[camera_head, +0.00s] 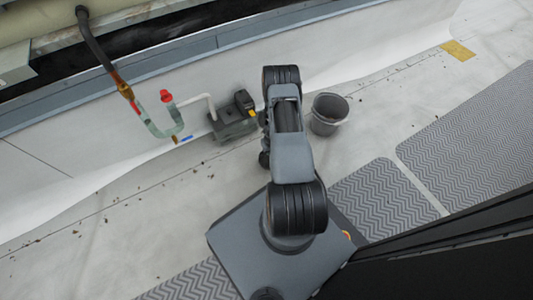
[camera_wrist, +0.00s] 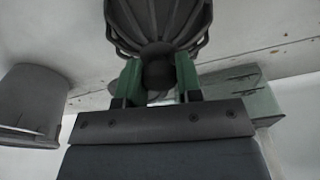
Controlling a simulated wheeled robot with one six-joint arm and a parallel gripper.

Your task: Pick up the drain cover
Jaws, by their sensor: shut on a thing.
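The drain cover (camera_wrist: 158,22) is a dark, domed cage of ribs with a round knob at its near end. It fills the top middle of the wrist view, and its far part is cut off by the picture's edge. My gripper (camera_wrist: 159,74) has two green fingers, one on each side of the knob, and is shut on it. In the head view my own arm hides the gripper and the cover. I cannot tell how far the cover is above the roof.
A grey bucket (camera_head: 328,113) stands just right of my arm; it also shows in the wrist view (camera_wrist: 32,107). A dark box (camera_head: 234,120) and a pipe trap with a red cap (camera_head: 166,97) are left of it. Grey walkway mats (camera_head: 375,195) lie at right. Small debris dots the pale roof.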

